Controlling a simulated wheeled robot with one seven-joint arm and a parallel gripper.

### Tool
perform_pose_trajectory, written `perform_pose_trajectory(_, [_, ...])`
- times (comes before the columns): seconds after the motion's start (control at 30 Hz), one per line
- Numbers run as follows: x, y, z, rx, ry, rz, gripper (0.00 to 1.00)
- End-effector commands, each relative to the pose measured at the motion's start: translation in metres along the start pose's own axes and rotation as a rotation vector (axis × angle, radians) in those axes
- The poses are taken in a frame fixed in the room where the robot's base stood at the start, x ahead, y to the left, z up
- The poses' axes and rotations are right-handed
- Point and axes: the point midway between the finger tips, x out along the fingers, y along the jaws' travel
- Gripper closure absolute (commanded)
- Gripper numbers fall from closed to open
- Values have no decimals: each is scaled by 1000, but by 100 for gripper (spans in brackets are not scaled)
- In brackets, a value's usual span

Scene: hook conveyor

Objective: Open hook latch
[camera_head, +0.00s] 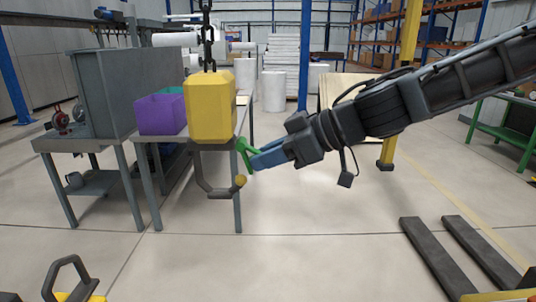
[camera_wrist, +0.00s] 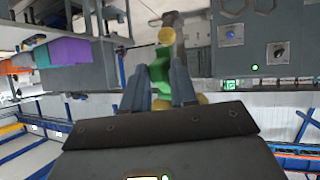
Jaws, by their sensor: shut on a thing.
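A yellow hook block (camera_head: 210,108) hangs from a dark chain (camera_head: 208,45) in the head view. The dark hook (camera_head: 213,193) curves below it, with a yellow ball (camera_head: 241,181) at its tip. The green latch (camera_head: 243,150) is at the block's lower right, tilted, its lower end apart from the ball. My gripper (camera_head: 256,160) reaches in from the right, its blue fingers shut on the latch. In the wrist view, the latch (camera_wrist: 160,72) is between my two fingers (camera_wrist: 159,88), and the yellow ball (camera_wrist: 166,35) is beyond it. The fingers partly hide the latch.
Behind the hook stands a grey table (camera_head: 158,150) with a purple bin (camera_head: 160,113). A grey cabinet (camera_head: 108,90) is at its left. A yellow post (camera_head: 409,45) rises behind my arm. Dark forks (camera_head: 430,260) lie low at the right. The floor below the hook is clear.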

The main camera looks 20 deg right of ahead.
Motion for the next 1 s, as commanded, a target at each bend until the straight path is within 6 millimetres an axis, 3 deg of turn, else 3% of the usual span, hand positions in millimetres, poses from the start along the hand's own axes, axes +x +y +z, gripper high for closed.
perform_pose_trajectory(0.03, [-3,7,-1,1,-7,17,92])
perform_pose_trajectory(1.0, [-14,9,-11,-52,-163,29,93])
